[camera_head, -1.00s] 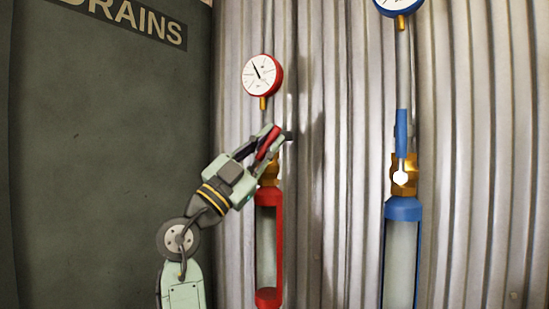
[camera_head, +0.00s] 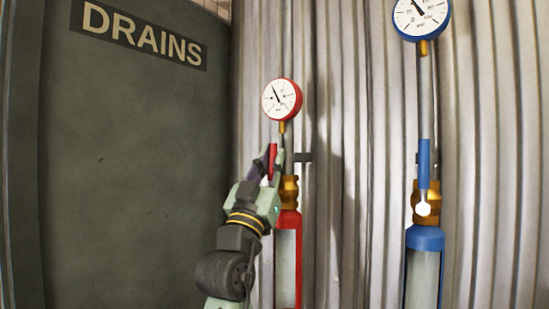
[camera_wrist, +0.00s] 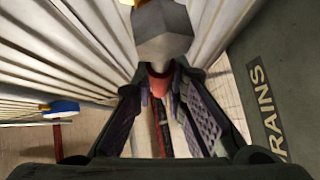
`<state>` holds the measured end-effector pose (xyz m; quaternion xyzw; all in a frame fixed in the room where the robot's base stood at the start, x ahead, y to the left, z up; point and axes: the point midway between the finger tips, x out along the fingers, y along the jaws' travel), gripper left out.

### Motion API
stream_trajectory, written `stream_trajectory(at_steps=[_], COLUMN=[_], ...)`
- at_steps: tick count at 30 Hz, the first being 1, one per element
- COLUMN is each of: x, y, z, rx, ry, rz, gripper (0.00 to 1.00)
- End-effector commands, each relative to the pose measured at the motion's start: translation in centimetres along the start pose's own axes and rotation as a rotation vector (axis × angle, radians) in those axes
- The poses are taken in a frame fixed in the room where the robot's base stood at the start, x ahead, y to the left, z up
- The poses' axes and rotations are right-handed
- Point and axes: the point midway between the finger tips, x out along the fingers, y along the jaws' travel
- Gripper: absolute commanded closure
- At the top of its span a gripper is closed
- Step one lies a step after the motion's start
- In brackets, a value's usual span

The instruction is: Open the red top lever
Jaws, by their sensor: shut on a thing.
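The red top lever (camera_head: 272,160) stands nearly upright, just left of the brass valve body (camera_head: 289,191) on the red riser pipe (camera_head: 288,220). My gripper (camera_head: 268,160) is shut on the lever, reaching up from the lower left. In the wrist view, red of the lever (camera_wrist: 159,83) shows between the two dark finger pads of my gripper (camera_wrist: 157,100). The lever's lower part is hidden by the gripper.
A red-rimmed gauge (camera_head: 282,98) sits above the valve. To the right are a blue pipe (camera_head: 425,240), a blue lever (camera_head: 424,163) and a blue gauge (camera_head: 421,14). A dark DRAINS panel (camera_head: 130,150) fills the left. Corrugated metal (camera_head: 350,180) lies behind.

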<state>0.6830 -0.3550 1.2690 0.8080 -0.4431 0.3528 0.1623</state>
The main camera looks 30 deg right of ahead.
Motion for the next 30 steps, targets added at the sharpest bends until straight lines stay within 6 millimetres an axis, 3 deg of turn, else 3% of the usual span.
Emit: stream_trajectory(at_steps=[11, 12, 21, 30], x=[0.01, 0.01, 0.01, -0.08], y=[-0.21, -0.21, -0.11, -0.07], z=[0.07, 0.07, 0.08, 0.07], rx=[-0.001, -0.001, -0.002, -0.002], ry=[-0.003, -0.003, -0.003, -0.002], rz=[-0.006, -0.006, -0.004, -0.004], gripper=[1.00, 0.87, 0.67, 0.66])
